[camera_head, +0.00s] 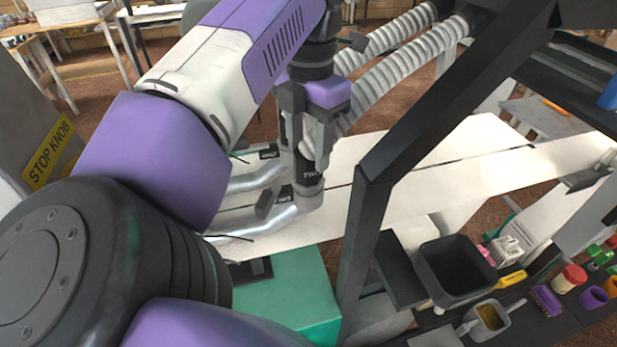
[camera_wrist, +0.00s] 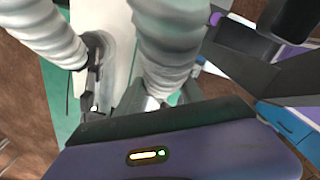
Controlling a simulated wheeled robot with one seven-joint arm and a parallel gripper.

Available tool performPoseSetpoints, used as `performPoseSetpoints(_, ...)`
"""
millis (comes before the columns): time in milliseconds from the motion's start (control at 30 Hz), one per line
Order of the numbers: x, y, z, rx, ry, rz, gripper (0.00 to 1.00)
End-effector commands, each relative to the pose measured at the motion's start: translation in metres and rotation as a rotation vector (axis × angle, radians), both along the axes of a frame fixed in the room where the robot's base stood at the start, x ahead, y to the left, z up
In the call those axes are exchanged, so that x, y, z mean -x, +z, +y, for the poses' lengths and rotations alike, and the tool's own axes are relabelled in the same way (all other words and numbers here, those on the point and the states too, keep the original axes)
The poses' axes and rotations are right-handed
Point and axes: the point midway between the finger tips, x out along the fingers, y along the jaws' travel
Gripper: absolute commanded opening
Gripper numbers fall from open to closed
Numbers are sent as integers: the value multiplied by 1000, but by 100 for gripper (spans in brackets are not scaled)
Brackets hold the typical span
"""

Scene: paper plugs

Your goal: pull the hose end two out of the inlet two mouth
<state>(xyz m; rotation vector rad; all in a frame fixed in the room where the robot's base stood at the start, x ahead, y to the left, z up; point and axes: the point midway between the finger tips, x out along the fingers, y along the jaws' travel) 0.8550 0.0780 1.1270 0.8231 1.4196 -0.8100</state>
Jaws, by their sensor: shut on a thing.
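Hose end two is a dark cuff (camera_head: 309,173) marked TWO, on a pale ribbed hose. In the head view it stands roughly upright at the upturned mouth of inlet two, a bent silver pipe (camera_head: 288,216) with a black TWO tag (camera_head: 284,194). The cuff's lower edge meets the pipe mouth; I cannot tell how deep it sits. My gripper (camera_head: 308,148) is shut on hose end two from above. In the wrist view the ribbed hose (camera_wrist: 168,45) runs between my fingers (camera_wrist: 155,100), and the mouth is hidden.
A second silver pipe (camera_head: 258,177) lies just behind, beside another ribbed hose (camera_wrist: 45,30). A black frame post (camera_head: 362,215) stands close on the right. A green box (camera_head: 290,295) is below. A dark bin (camera_head: 455,270) and small tools sit at the lower right.

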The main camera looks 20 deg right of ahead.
Motion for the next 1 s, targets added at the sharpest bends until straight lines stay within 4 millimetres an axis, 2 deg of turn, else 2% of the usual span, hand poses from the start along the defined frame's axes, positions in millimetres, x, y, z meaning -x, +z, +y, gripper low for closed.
performPoseSetpoints(1000, 0, 32, 1, -4, -1, -3, 0)
